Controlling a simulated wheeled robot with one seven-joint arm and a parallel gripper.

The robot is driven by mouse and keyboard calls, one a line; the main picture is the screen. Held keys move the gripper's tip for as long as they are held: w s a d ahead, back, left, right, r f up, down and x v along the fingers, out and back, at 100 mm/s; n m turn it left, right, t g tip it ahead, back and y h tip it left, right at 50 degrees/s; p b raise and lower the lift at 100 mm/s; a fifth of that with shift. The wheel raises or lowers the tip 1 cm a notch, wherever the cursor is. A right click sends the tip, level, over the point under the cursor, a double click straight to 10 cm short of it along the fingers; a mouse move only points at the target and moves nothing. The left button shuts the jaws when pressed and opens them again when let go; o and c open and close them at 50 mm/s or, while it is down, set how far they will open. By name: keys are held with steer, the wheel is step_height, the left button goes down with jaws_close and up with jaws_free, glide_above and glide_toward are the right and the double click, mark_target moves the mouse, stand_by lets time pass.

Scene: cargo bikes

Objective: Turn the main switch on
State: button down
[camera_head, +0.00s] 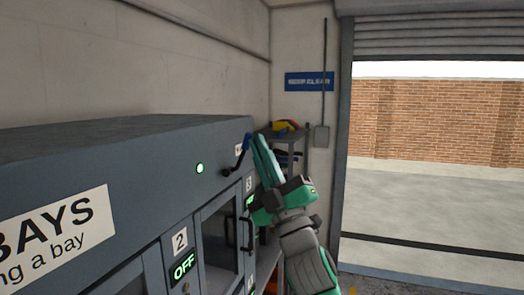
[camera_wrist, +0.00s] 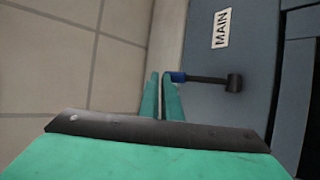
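The main switch is a dark lever with a blue grip (camera_head: 247,141) on the upper front of the grey cabinet (camera_head: 140,155). The lever slants up and right from its round pivot in the head view. In the wrist view the blue grip (camera_wrist: 178,77) lies just right of my fingertips, with a "MAIN" label (camera_wrist: 221,28) near it. My gripper (camera_head: 256,146) has its green fingers close together, with only a thin gap and nothing visible between them. In the wrist view the fingertips (camera_wrist: 160,78) are beside the grip; I cannot tell whether they touch it.
A green light (camera_head: 199,168) glows left of the lever. Bay 2 shows a green "OFF" sign (camera_head: 184,266). Bay doors with handles lie below the lever. A shelf (camera_head: 290,137) with coloured items stands behind my gripper. An open shutter doorway is at right.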

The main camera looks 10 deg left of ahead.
steer(key=shift+a+r, duration=0.15)
steer(key=shift+r, duration=0.1)
steer(key=s+d+f, duration=0.4)
steer(key=s+d, duration=0.4)
steer(key=d, duration=0.2)
steer(key=shift+s+d+f, duration=0.2)
steer(key=shift+d+f, duration=0.2)
steer(key=shift+w, duration=0.1)
